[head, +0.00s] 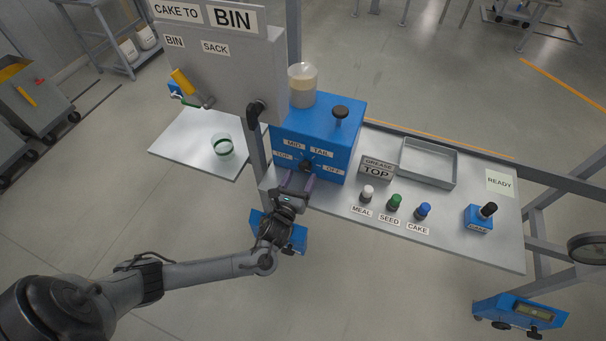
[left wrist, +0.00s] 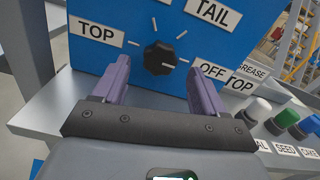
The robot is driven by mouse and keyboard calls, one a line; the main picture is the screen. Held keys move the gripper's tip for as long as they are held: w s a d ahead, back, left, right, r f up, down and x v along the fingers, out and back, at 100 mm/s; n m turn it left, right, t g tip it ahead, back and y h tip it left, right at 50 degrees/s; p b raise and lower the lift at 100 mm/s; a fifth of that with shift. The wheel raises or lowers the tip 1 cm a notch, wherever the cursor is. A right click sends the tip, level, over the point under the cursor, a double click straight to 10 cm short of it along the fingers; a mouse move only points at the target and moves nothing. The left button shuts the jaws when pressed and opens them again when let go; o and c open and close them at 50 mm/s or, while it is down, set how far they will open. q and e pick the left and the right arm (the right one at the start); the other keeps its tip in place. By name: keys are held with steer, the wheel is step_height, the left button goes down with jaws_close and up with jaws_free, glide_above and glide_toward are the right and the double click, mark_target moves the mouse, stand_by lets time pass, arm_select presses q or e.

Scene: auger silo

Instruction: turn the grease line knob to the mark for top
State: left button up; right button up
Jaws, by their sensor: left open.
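The grease line knob (head: 305,165) is a black fluted dial on the front of a blue box (head: 342,143). The TOP mark (left wrist: 96,30) is left of the knob, and TAIL (left wrist: 213,11) is up and right. My left gripper (head: 297,181) is open, its purple fingers (left wrist: 160,72) apart with the knob between and beyond them; I cannot tell whether they touch it. My right gripper is not in view.
A sign reading GREASE TOP (head: 377,169) stands right of the box. White, green and blue-topped pieces (head: 395,202) stand behind labels. An empty grey tray (head: 428,163) lies behind them. A grey panel (head: 222,65) with a yellow lever stands left of the box.

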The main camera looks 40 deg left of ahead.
mark_target(304, 170)
arm_select(q)
steer(key=shift+b+x, duration=0.3)
steer(key=shift+x, duration=1.25)
steer(key=shift+c, duration=0.3)
steer(key=c, duration=1)
